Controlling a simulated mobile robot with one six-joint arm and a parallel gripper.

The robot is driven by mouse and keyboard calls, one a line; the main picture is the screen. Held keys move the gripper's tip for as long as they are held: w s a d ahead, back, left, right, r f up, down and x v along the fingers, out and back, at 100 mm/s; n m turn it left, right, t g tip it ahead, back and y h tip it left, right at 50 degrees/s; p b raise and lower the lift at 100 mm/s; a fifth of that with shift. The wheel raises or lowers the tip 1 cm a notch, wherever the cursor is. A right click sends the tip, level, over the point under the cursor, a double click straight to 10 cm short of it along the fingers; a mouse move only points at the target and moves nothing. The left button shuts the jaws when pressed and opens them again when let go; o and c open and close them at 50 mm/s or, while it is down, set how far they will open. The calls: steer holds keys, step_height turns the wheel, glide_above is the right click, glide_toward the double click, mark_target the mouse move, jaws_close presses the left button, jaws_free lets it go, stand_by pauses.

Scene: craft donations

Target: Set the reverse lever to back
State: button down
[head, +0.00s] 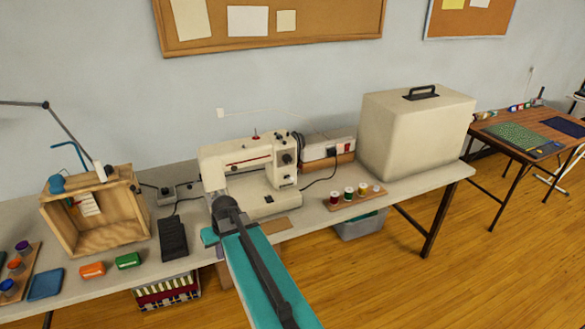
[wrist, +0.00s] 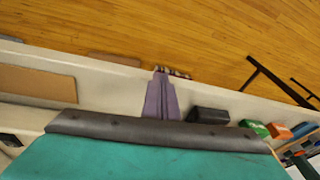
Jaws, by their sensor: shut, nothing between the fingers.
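The cream sewing machine (head: 232,155) with a red stripe stands upright on the long table, in the middle of the head view. A dark round dial shows on the front of its right-hand pillar. I cannot pick out the reverse lever for certain at this size. My teal and dark arm covers the machine's lower left front. My gripper (wrist: 160,72) shows in the wrist view as two purplish-grey fingers, closed together and empty above the table. The machine is not recognisable in the wrist view.
A black foot pedal (head: 173,238) and a wooden crate (head: 70,245) stand left of the machine. Orange (head: 92,270) and green (head: 128,261) boxes lie near the front edge. A thread rack (head: 357,200) and a large cream case (head: 415,135) stand to the right.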

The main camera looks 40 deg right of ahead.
steer(key=w+d+r+m+t, duration=0.1)
steer(key=d+r, duration=0.4)
steer(key=d, duration=0.4)
steer(key=d+r+m+t, duration=0.1)
steer(key=d+r+t, duration=0.1)
steer(key=d+r, duration=0.55)
steer(key=m+t+h, duration=0.2)
steer(key=h, duration=0.1)
glide_toward(292, 178)
step_height(292, 178, up, 4)
steer(key=shift+w+d+f, duration=0.1)
steer(key=shift+d+f, duration=0.1)
steer(key=shift+d, duration=0.05)
steer(key=shift+w+f, duration=0.1)
steer(key=shift+p+x, duration=1.8)
steer(key=shift+x, duration=3.1)
steer(key=shift+f, duration=0.1)
steer(key=shift+s+a, duration=0.1)
steer(key=shift+s, duration=0.15)
steer(key=shift+w, duration=0.1)
steer(key=shift+a+f+b, duration=0.1)
steer(key=shift+f+b, duration=0.05)
steer(key=shift+b, duration=0.45)
